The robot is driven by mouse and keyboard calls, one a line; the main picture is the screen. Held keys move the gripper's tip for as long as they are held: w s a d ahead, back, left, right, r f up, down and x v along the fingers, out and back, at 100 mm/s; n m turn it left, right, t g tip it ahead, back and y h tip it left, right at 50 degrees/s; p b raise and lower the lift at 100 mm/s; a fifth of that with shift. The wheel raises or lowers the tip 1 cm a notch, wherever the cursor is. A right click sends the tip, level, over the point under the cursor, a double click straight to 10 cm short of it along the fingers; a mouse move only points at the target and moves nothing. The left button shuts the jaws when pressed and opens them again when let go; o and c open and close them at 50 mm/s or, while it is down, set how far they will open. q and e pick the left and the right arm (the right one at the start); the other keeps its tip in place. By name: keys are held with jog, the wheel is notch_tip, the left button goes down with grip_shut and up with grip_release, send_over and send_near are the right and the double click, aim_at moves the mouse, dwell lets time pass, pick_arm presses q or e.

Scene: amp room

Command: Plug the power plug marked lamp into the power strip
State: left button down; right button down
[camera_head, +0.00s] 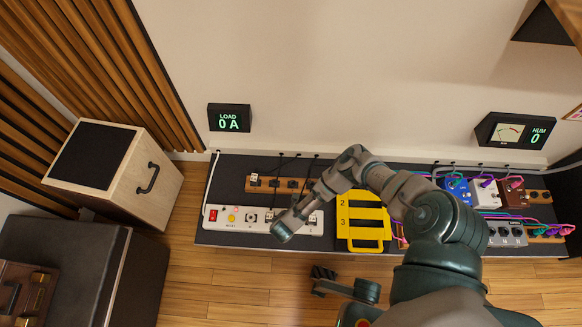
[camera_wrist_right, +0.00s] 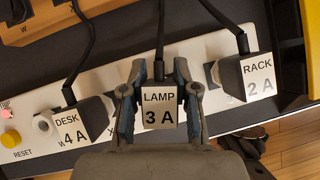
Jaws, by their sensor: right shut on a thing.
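My right gripper (camera_wrist_right: 159,95) is shut on the lamp plug (camera_wrist_right: 159,110), a dark plug with a white label reading LAMP 3 A. The plug is over the white power strip (camera_head: 221,227); I cannot tell whether it touches or is seated. In the wrist view the DESK 4 A plug (camera_wrist_right: 88,117) is left of it and the RACK 2 A plug (camera_wrist_right: 243,75) right of it, both at the strip (camera_wrist_right: 28,148). In the head view my right wrist hides the lamp plug. My left gripper (camera_head: 318,281) looks open and empty, low in front of the shelf.
A load display (camera_head: 229,118) on the wall reads 0 A. The strip has a red switch (camera_head: 212,215) at its left end. A yellow numbered frame (camera_head: 362,222) stands right of the strip, with pedals (camera_head: 487,193) further right. A wooden-sided cabinet (camera_head: 140,185) stands left.

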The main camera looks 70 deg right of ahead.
dwell(0.3)
jog(key=c, duration=0.8)
grip_release()
jog(key=shift+r, duration=0.1)
jog(key=v, duration=1.1)
jog(key=shift+a+r, duration=0.15)
jog(key=shift+r, duration=0.1)
